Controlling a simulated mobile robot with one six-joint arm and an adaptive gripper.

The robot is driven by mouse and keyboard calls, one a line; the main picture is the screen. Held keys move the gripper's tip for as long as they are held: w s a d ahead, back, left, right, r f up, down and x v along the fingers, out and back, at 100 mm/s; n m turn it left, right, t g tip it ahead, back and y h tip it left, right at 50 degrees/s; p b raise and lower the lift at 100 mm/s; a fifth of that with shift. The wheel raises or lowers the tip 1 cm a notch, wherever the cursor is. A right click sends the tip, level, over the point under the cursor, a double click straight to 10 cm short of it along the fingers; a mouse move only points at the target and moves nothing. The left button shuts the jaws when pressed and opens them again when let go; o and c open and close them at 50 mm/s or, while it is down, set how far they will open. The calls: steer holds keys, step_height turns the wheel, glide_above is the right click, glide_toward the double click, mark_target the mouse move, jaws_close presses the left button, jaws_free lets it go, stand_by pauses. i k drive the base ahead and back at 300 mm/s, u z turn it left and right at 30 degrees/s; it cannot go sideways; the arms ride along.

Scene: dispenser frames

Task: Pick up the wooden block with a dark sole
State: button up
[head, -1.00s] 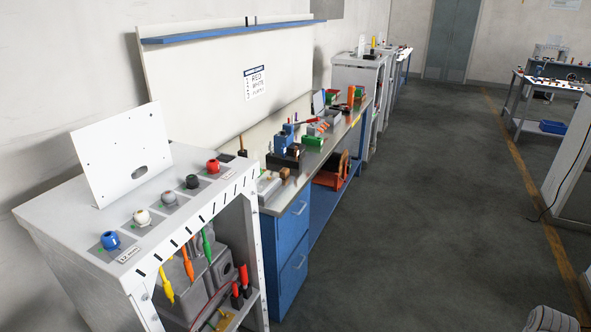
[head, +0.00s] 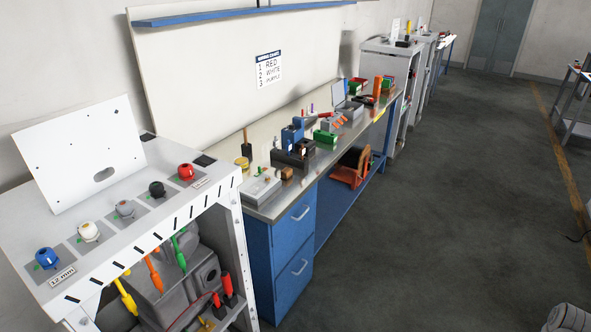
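A small brown block (head: 287,173) sits near the front end of the workbench's metal top, beside a pale grey box. It looks wooden, but it is too small here to tell whether its underside is dark. An upright brown handle on a dark base (head: 246,150) stands further back on the same bench end. My gripper is not in view.
The workbench (head: 262,208) has blue drawers and holds a dark tray (head: 293,157), a green box (head: 325,137) and other items. A grey cabinet (head: 150,215) with coloured knobs stands at the near left.

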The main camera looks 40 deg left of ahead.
mark_target(286, 174)
steer(key=u, duration=0.2)
steer(key=i, duration=0.75)
steer(key=u, duration=0.75)
steer(key=i, duration=0.5)
steer(key=u, duration=0.8)
steer(key=i, duration=0.6)
steer(key=u, duration=0.3)
steer(key=k, duration=0.95)
steer(key=u, duration=0.1)
steer(key=i, duration=0.3)
steer(key=u, duration=0.05)
